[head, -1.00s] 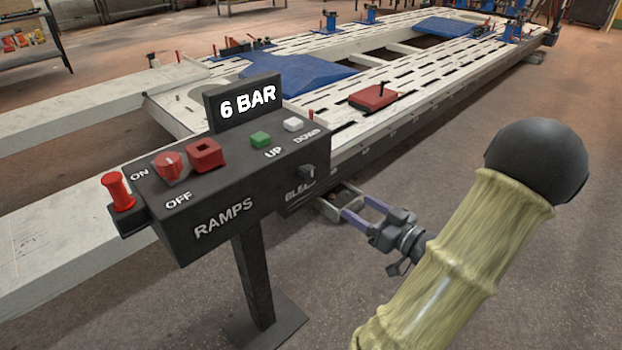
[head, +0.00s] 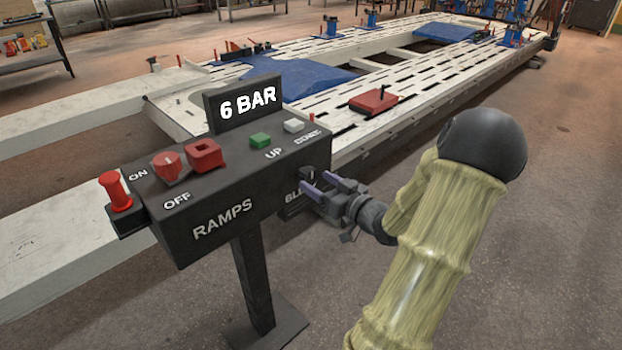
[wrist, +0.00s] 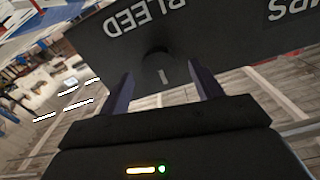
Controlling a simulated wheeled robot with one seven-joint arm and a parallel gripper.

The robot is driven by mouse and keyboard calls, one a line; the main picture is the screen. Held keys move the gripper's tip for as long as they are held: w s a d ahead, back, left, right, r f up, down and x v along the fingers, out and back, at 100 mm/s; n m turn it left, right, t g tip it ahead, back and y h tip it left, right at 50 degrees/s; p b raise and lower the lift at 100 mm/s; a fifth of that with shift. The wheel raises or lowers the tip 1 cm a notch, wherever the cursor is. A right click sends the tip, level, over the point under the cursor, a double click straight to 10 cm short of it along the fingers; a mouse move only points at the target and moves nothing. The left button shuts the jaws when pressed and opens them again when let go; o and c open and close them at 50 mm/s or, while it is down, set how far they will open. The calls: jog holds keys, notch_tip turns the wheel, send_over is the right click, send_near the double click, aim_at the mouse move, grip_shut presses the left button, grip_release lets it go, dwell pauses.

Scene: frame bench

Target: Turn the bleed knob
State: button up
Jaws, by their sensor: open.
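The bleed knob (wrist: 158,70) is a small black knob with a pale line, on the black control box under the BLEED lettering, upside down in the wrist view. In the head view the knob (head: 309,175) is at the right end of the box (head: 225,230), partly hidden by my gripper. My gripper (head: 316,185) is open, its two purple-grey fingers pointing at the knob. In the wrist view the fingers (wrist: 164,88) stand to either side of the knob with a gap on each side. I cannot tell whether the tips reach past its face.
The box stands on a post and carries a red switch (head: 166,165), a red square block (head: 203,155), a green button (head: 260,139), a white button (head: 293,126) and a red plunger (head: 116,192). A white frame bench (head: 420,85) lies behind. The floor at right is clear.

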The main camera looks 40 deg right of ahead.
aim_at(312, 178)
jog(key=shift+w+a, duration=0.15)
jog(key=shift+w, duration=1.7)
jog(key=shift+c, duration=0.3)
jog(key=c, duration=0.9)
jog(key=shift+c, duration=0.2)
